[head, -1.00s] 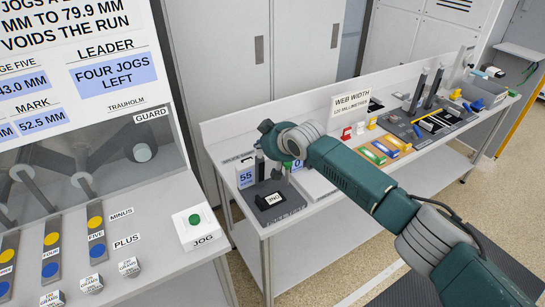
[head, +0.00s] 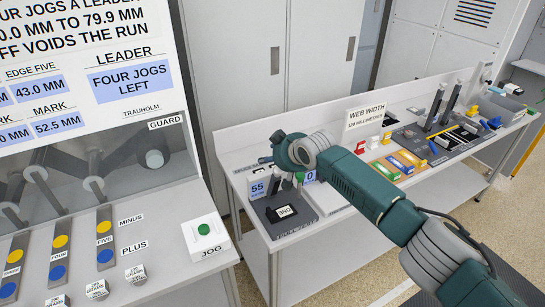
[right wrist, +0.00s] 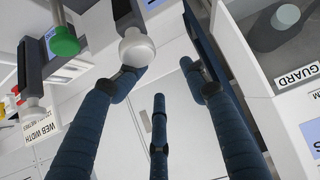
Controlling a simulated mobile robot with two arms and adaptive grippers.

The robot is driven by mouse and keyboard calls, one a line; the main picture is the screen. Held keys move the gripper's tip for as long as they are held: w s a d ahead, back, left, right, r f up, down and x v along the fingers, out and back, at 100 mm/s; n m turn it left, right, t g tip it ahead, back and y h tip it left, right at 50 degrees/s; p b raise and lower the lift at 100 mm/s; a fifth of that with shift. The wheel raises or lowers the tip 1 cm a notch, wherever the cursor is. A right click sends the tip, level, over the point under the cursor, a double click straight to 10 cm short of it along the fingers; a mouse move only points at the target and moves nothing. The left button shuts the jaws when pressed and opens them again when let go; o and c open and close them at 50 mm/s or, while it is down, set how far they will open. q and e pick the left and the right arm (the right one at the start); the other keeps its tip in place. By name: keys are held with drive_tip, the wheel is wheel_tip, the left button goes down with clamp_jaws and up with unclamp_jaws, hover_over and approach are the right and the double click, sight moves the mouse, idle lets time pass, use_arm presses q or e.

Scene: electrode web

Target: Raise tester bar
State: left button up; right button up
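The tester appears to be the dark block (head: 284,212) with a white label and a short upright post, at the near left end of the bench. A blue "55" display (head: 258,188) stands behind it. In the right wrist view a white round knob (right wrist: 136,48) on a dark grey part lies just beyond my fingers. A green knob (right wrist: 64,40) is left of it. I cannot tell which part is the bar. My right gripper (right wrist: 160,84) has its fingers spread, with one fingertip close to the white knob; contact is unclear. In the head view my wrist hides the fingers. My left gripper is out of view.
A "WEB WIDTH" sign (head: 366,116) and coloured blocks (head: 396,165) stand farther along the bench. The panel with the green JOG button (head: 204,230) is at the left, with a guarded roller window (head: 100,165) above. Cabinets stand behind the bench.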

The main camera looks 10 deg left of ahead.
drive_tip(key=shift+f, duration=0.1)
drive_tip(key=shift+s+d+r, duration=0.1)
drive_tip(key=shift+s+r, duration=0.15)
drive_tip(key=shift+r, duration=0.05)
drive_tip(key=v, duration=1.1)
drive_tip(key=shift+d, duration=0.15)
